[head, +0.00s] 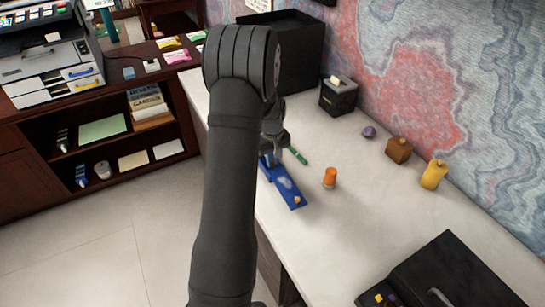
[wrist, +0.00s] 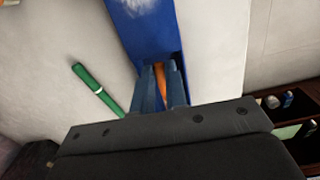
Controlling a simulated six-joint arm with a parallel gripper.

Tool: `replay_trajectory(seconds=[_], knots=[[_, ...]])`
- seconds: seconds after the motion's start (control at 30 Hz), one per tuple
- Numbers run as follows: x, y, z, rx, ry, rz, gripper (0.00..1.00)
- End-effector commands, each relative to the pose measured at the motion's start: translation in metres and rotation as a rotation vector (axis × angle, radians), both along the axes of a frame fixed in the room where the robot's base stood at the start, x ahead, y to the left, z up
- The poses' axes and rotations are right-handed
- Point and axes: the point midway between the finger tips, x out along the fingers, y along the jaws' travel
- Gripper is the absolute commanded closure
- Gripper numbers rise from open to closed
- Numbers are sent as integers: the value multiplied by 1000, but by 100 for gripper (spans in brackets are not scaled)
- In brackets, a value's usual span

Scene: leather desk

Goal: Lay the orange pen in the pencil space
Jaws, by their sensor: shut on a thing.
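My gripper (wrist: 161,88) is shut on the orange pen (wrist: 160,73), which shows as a thin orange strip between the blue fingers in the wrist view. Most of the pen is hidden by the fingers and the gripper body. A long blue tray (wrist: 146,40) lies just beyond and under the fingertips. In the head view the blue tray (head: 272,175) lies on the pale desk, with my gripper (head: 270,160) over its far end, partly hidden by my arm. I cannot tell whether the pen touches the tray, or which part is the pencil space.
A green pen (head: 298,156) lies beside the tray; it also shows in the wrist view (wrist: 94,88). An orange cylinder (head: 330,179) stands right of the tray. A brown bottle (head: 398,151) and yellow bottle (head: 434,175) stand near the wall. Desk between is clear.

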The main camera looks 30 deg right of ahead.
Motion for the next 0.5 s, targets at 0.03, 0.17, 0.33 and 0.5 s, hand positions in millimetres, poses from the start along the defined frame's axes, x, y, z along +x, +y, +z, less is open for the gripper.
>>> replay_trajectory(seconds=[0.03,0.17,0.33,0.5], knots=[[0,0,0,0,0,0,100],[0,0,0,0,0,0,100],[0,0,0,0,0,0,100],[0,0,0,0,0,0,62]])
